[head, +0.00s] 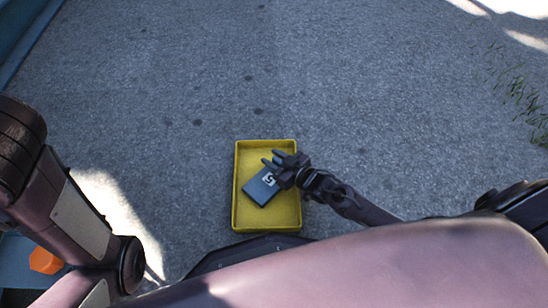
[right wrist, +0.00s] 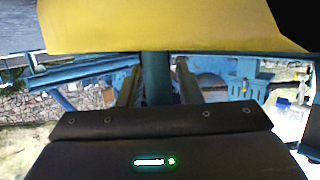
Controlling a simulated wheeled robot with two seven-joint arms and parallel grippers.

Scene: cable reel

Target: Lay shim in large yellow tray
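The large yellow tray (head: 237,200) stands in front of me in the head view. In the right wrist view the fingers (right wrist: 157,85) stand apart, and a yellow surface, likely the tray (right wrist: 160,25), fills the top. My left gripper is out of view.
An orange object (head: 45,261) shows at the lower left beside my left arm. A blue edge (head: 25,40) runs along the upper left. The grey ground around the tray's far side is clear. Grass tufts (head: 520,92) grow at the right.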

